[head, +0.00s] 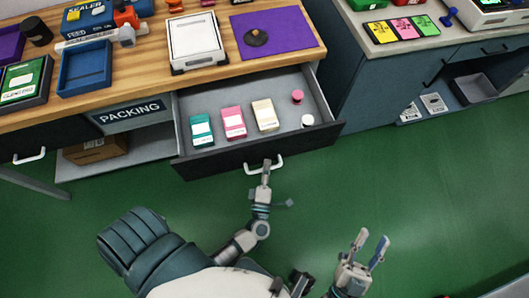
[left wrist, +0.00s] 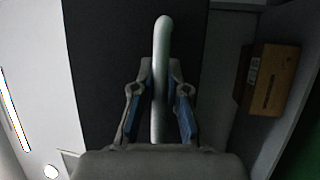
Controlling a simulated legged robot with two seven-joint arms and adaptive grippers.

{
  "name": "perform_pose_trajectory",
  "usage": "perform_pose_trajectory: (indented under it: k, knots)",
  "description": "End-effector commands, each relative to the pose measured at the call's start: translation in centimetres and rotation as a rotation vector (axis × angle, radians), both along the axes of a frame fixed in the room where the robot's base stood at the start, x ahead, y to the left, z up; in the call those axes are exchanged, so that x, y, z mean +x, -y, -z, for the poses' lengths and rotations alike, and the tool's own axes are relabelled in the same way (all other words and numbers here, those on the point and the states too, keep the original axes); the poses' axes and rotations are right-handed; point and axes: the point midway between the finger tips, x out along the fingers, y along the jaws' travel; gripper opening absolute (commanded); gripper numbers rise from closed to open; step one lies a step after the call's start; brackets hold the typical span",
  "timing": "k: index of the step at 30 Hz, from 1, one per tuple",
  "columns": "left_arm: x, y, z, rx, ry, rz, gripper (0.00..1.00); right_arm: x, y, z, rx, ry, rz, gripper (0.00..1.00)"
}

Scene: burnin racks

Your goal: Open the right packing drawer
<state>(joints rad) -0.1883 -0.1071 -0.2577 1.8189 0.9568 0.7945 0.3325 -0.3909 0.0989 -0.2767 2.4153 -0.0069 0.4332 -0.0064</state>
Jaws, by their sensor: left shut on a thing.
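The right packing drawer (head: 190,158) is pulled out from under the wooden packing table, and its inside shows. It holds a teal packet (head: 201,130), a pink packet (head: 233,122), a cream packet (head: 265,114) and two small round items, one pink (head: 297,97) and one white (head: 307,120). My left gripper (head: 266,168) is shut on the drawer's white handle (head: 279,163). In the left wrist view the handle (left wrist: 162,50) runs between the two fingers (left wrist: 160,105). My right gripper (head: 374,246) is open and empty over the green floor, apart from the drawer.
The wooden table (head: 140,82) carries a white device (head: 195,42), a purple mat (head: 285,32) and blue trays. A cardboard box (head: 97,148) sits on a shelf below the PACKING sign (head: 128,113). A dark cabinet (head: 365,75) stands right of the drawer. The green floor in front is clear.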

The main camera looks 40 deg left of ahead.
Motion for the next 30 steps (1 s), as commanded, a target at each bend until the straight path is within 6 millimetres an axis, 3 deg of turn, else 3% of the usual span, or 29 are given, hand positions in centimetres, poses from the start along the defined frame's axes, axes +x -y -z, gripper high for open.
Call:
perform_pose_trajectory:
  k: [1, 16, 17, 19, 30]
  knots:
    - [-0.49, 0.38, 0.74, -0.004, -0.016, 0.001, 0.00, 0.05, 0.15, 0.17, 0.000, -0.006, 0.000, 0.40]
    - [-0.86, 0.84, 0.83, -0.002, -0.018, 0.000, 0.00, 0.15, 0.38, 0.37, -0.002, -0.014, 0.001, 0.40]
    - [-0.85, 0.82, 0.83, -0.001, -0.018, 0.001, 0.20, 0.14, 0.38, 0.36, -0.002, -0.014, 0.001, 0.40]
    - [-0.86, 0.81, 0.79, -0.001, -0.017, 0.000, 0.38, 0.15, 0.38, 0.36, -0.002, -0.014, 0.001, 0.40]
    - [-1.09, 0.87, 0.43, 0.002, -0.009, -0.005, 0.39, 0.08, 0.31, 0.23, -0.001, -0.013, -0.001, 0.40]
